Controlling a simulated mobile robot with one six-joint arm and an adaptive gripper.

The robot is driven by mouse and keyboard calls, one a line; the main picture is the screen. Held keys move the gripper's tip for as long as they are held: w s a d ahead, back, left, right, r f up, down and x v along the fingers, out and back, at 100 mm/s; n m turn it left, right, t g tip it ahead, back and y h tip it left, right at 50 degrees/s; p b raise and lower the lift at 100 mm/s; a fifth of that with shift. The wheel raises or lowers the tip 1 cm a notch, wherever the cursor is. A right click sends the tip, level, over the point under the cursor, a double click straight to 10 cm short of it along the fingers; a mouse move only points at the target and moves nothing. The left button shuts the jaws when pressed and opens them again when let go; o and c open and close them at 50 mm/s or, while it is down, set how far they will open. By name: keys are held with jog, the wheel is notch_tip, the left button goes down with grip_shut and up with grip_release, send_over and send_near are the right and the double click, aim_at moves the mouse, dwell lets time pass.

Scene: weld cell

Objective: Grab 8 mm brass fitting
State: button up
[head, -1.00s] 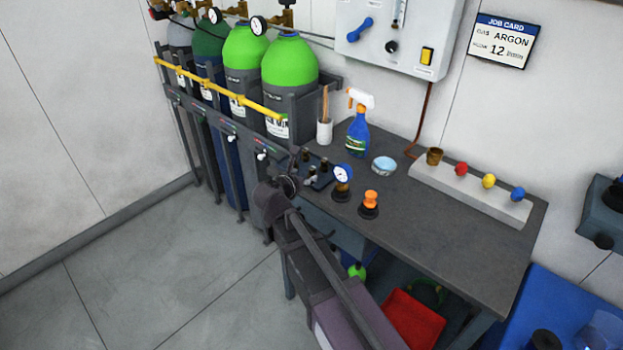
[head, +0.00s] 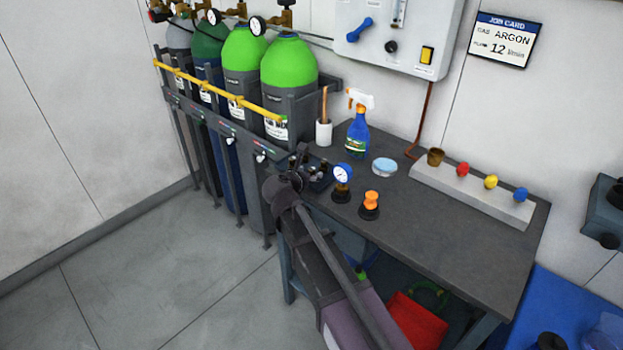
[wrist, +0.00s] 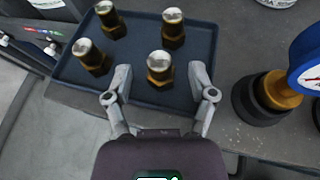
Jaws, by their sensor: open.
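Several brass fittings with silvery tops stand upright on a dark blue tray (wrist: 128,92). The nearest fitting (wrist: 160,68) is just beyond the gap between my fingertips, in the wrist view. Another fitting (wrist: 91,57) stands to its left, with a back left fitting (wrist: 110,19) and a back right fitting (wrist: 173,27) behind. No size marks are readable, so I cannot tell which is 8 mm. My gripper (wrist: 161,97) is open and empty, its fingers spread at the tray's near edge. In the head view my arm partly hides the tray and fittings.
An orange-topped piece (head: 371,201), a spray bottle (head: 357,135) and a round tin (head: 384,167) are further right. Gas cylinders (head: 289,62) stand left. The bench's front right is clear.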

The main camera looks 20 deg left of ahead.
jog(key=shift+x, duration=1.1)
grip_shut()
